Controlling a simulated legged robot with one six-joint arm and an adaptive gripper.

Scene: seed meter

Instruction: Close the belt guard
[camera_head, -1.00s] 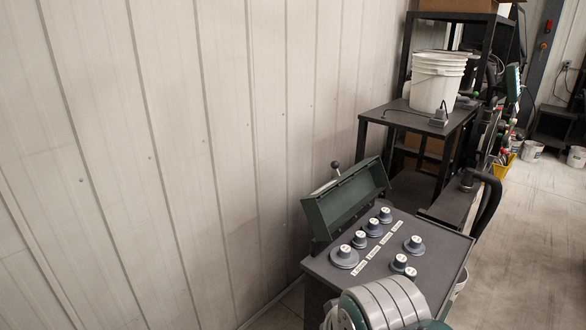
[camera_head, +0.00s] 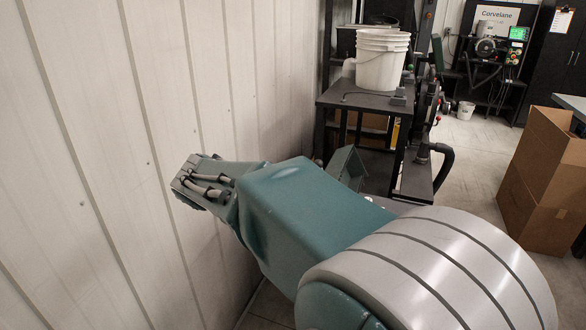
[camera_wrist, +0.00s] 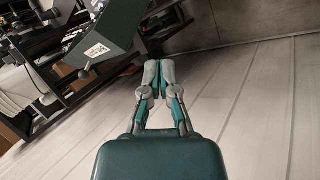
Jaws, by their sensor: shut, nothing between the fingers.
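The belt guard (camera_head: 348,166) is a dark green hinged cover on the seed meter bench. In the head view my arm hides most of it. In the wrist view a green guard-like panel (camera_wrist: 112,30) with a white label shows at the upper left. A short lever with a round knob (camera_wrist: 84,74) sticks out beside it. My gripper (camera_wrist: 158,74) is shut and empty, its fingertips together. It is to the right of the panel in that view, apart from the knob, with the pale wall behind it.
The pale ribbed wall (camera_head: 90,150) is close on the left. Cardboard boxes (camera_head: 545,165) stand at the right. Floor is clear between bench and boxes.

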